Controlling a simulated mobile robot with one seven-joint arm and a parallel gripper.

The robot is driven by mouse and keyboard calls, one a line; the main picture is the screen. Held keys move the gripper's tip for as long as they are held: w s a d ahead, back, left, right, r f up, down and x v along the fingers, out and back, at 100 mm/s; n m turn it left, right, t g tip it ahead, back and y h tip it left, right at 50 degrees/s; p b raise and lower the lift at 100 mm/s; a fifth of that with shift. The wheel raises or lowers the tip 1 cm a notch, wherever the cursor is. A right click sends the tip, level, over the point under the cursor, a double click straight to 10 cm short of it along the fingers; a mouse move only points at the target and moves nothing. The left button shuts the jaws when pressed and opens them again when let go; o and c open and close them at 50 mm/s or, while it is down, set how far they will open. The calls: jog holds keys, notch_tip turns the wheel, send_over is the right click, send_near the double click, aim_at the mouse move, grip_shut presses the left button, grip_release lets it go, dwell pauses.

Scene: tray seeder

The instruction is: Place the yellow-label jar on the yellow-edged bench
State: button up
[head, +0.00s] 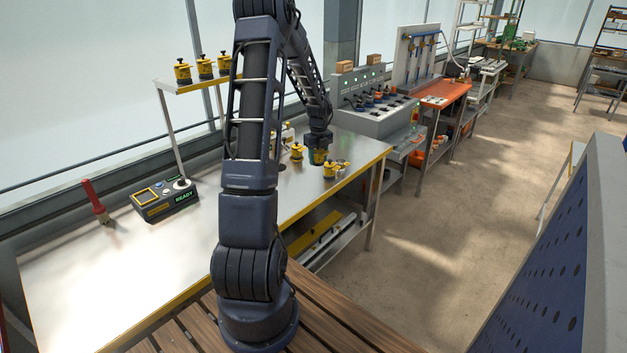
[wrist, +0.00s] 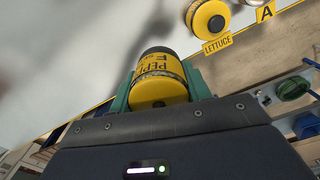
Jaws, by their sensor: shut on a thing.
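My gripper (head: 318,142) is over the far right part of the yellow-edged bench (head: 250,214), a steel-topped table. In the wrist view its teal fingers (wrist: 158,88) are shut on the yellow-label jar (wrist: 160,82), which reads "PEP…" and has a dark end. The held jar also shows in the head view (head: 319,157), low at the bench top near its yellow edge. I cannot tell whether it touches the surface.
A jar tagged LETTUCE (wrist: 208,20) is close to the held jar. Yellow jars (head: 297,152) (head: 330,169) stand around my gripper. Several jars sit on a raised shelf (head: 196,85). A READY control box (head: 166,198) and red-handled brush (head: 95,203) are on the left; the bench between is clear.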

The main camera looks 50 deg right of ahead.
aim_at(318, 185)
notch_tip(318, 185, down, 11)
jog(key=shift+r, duration=0.1)
dwell(0.5)
jog(key=o, duration=1.1)
jog(key=shift+c, duration=0.2)
notch_tip(318, 185, up, 12)
jog(key=shift+w+r, duration=0.1)
jog(key=w+a+r+n+t, duration=0.1)
jog(key=w+a+r+n, duration=0.2)
jog(key=a+r+n, duration=0.5)
jog(key=w+a+r+n, duration=0.4)
jog(key=a+r, duration=0.1)
jog(key=a, duration=0.8)
jog(key=w+a+r+n+t, duration=0.1)
jog(key=w+a+r+n, duration=0.2)
jog(key=a+r+n, duration=0.5)
jog(key=s+a+r+n+t, duration=0.15)
jog(key=a+n, duration=0.25)
jog(key=a, duration=0.4)
jog(key=s+a+r+n, duration=0.2)
jog(key=s+a+n, duration=0.1)
jog(key=a, duration=0.6)
jog(key=s+a+n+t, duration=0.1)
jog(key=s+a+n, duration=1)
jog(key=a+n, duration=0.1)
jog(key=shift+s+n, duration=0.3)
jog(key=shift+s, duration=0.05)
